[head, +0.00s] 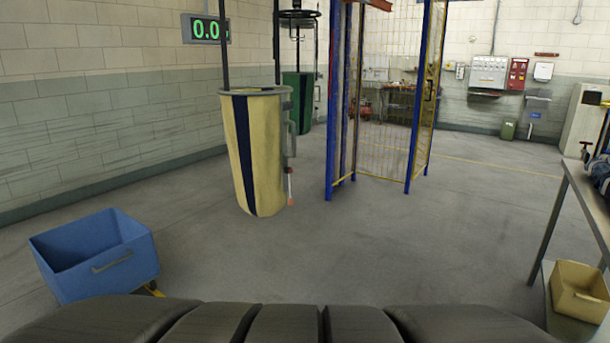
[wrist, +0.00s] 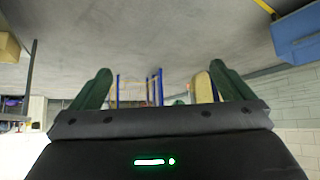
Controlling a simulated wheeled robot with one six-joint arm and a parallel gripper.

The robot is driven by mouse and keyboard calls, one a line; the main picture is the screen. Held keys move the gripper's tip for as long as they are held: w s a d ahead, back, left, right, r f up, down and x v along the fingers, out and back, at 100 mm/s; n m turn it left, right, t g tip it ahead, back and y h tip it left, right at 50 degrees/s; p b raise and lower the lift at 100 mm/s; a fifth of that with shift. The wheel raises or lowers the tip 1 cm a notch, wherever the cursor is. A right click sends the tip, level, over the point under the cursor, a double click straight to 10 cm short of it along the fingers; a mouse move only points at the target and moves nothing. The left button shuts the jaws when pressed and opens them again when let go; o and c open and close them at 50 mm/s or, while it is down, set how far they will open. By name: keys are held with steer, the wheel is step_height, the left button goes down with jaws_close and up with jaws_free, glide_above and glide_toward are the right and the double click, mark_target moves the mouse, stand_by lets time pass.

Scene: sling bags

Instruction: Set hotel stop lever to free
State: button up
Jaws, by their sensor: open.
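A cream sling bag (head: 258,150) with a dark blue stripe hangs left of centre in the head view. A grey bracket and a thin light lever (head: 290,183) with a reddish end are on its right side. A green sling bag (head: 291,92) hangs farther back, partly hidden behind the cream one. I can read no "hotel" label on either bag, and the lever's setting is too small to tell. In the wrist view, which is upside down, my gripper (wrist: 160,88) is open and empty. The cream bag (wrist: 203,88) shows far beyond its fingers.
A blue cart (head: 95,262) stands front left. A blue-framed mesh gate (head: 385,95) stands right of the bags. A bench (head: 567,185) is at the right, with a tan bin (head: 578,290) low down. A green display (head: 205,29) is on the left wall. The middle floor is clear.

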steer(key=shift+s+d+f+g+p, duration=0.25)
steer(key=shift+s+f, duration=0.1)
steer(key=shift+s, duration=0.35)
steer(key=shift+s+d+f+g+p, duration=0.15)
steer(key=shift+s+d+f+g, duration=0.15)
steer(key=shift+s, duration=0.35)
